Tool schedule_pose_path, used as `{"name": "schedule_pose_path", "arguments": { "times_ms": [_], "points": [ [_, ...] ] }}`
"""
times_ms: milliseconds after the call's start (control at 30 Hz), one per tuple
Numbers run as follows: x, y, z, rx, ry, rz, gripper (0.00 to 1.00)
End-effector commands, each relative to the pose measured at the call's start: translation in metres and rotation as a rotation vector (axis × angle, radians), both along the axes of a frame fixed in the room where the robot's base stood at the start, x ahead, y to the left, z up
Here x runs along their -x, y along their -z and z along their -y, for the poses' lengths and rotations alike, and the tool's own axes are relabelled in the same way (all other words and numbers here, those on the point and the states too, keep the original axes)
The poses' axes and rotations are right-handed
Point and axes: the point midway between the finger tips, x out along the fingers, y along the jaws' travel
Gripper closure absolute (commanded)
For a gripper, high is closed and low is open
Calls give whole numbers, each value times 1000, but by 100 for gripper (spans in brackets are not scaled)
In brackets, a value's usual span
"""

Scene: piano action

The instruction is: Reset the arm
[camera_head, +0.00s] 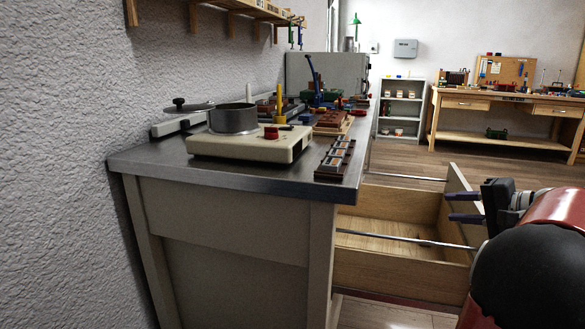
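My gripper (464,207) is at the right, on the end of my red and black arm. Its two dark fingers point left and stand apart with a gap between them, and I see nothing held there. In the picture it overlaps the front panel of an open wooden drawer (385,221). I cannot tell whether it touches the panel. The part of the drawer I see inside looks empty.
The drawer sticks out from the metal-topped workbench (230,184). On the bench stand a cream hot plate (250,147) with a grey pot (232,118), a dark rack (336,158) and several tools. A wooden workbench (505,98) and grey shelf (400,108) stand at the back.

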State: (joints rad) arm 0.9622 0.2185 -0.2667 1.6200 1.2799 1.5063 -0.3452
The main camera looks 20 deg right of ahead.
Motion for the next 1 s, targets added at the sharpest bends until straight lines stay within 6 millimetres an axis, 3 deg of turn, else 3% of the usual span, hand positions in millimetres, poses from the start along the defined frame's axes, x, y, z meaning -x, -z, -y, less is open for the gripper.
{"name": "schedule_pose_path", "arguments": {
  "times_ms": [167,267,300,400,500,600,733,1000],
  "points": [
    [-15,12,-89,63,-126,-135,68],
    [-12,28,-160,149,-229,-240,68],
    [-5,37,-190,199,-276,-286,68],
    [20,61,-256,360,-388,-381,68],
    [54,87,-305,558,-489,-440,68],
    [87,110,-335,768,-571,-450,68],
    [118,132,-352,1000,-640,-418,68],
    [137,148,-359,1193,-680,-361,68]
  ]
}}
